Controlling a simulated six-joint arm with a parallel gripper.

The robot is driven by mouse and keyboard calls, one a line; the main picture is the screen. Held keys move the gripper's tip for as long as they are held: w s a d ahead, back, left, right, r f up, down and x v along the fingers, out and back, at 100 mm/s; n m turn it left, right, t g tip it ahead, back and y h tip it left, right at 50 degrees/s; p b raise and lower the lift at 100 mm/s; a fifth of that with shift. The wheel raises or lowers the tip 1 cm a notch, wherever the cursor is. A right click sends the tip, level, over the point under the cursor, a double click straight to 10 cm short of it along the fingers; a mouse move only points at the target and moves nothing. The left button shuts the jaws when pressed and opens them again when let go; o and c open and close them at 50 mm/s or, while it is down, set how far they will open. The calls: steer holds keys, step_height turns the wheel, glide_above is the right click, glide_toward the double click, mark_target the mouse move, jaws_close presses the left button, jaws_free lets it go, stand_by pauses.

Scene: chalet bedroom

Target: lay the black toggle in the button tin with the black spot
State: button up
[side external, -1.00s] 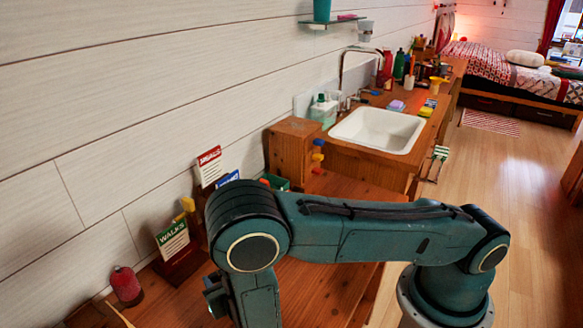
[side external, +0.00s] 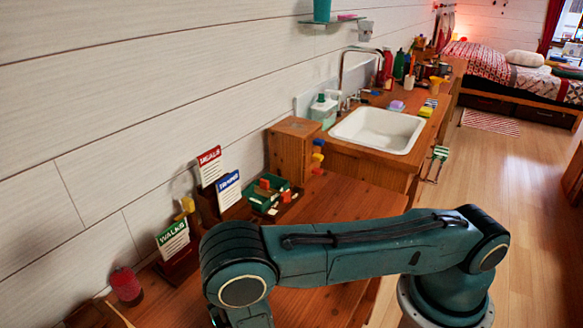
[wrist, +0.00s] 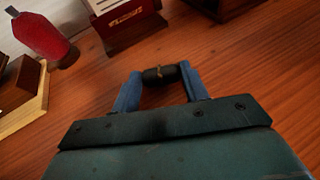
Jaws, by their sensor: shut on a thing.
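In the wrist view, my gripper (wrist: 160,82) has two blue fingers shut on the black toggle (wrist: 160,73), a short dark cylinder with a small tan mark at its middle. The toggle lies crosswise between the fingertips, with brown wooden tabletop behind it. I cannot tell its height above the wood. No button tin with a black spot can be made out in either view.
A red bottle (side external: 126,286) stands near the wall, also in the wrist view (wrist: 40,37). A WALKS card (side external: 173,240), MEALS card (side external: 209,165) and blue-headed card (side external: 229,190) stand in wooden holders. A green tray (side external: 262,207) holds small blocks. The tabletop (side external: 345,205) right of it is clear.

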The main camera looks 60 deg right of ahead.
steer(key=shift+f, duration=0.15)
steer(key=o, duration=1)
steer(key=shift+c, duration=0.2)
steer(key=shift+r, duration=0.25)
steer(key=shift+v, duration=3.75)
steer(key=shift+d+r, duration=0.1)
